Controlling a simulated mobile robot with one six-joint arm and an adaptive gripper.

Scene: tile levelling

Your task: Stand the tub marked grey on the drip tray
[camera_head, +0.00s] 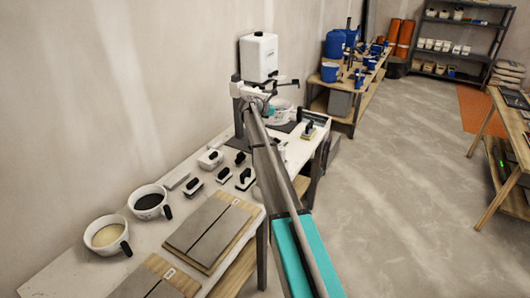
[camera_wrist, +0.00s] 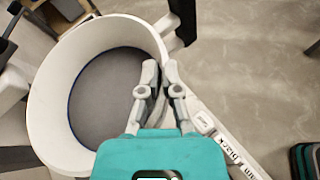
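A white tub (camera_wrist: 52,95) with grey contents (camera_wrist: 112,98) fills the left of the wrist view; its dark handle (camera_wrist: 182,18) sticks out at the upper right. No marking on it is readable. My gripper (camera_wrist: 159,68) is at the tub's right wall, its two fingers close together and apparently pinching the rim. In the head view the tub (camera_head: 281,112) is partly hidden by my gripper (camera_head: 268,106) at the far end of the bench. Whether its base touches the surface is unclear. I cannot identify the drip tray with certainty.
Tubs of cream (camera_head: 106,235) and black (camera_head: 149,201) stuff stand at the bench's near left. A white canister (camera_head: 259,57) stands behind my gripper. A label strip (camera_wrist: 228,148) runs along an edge.

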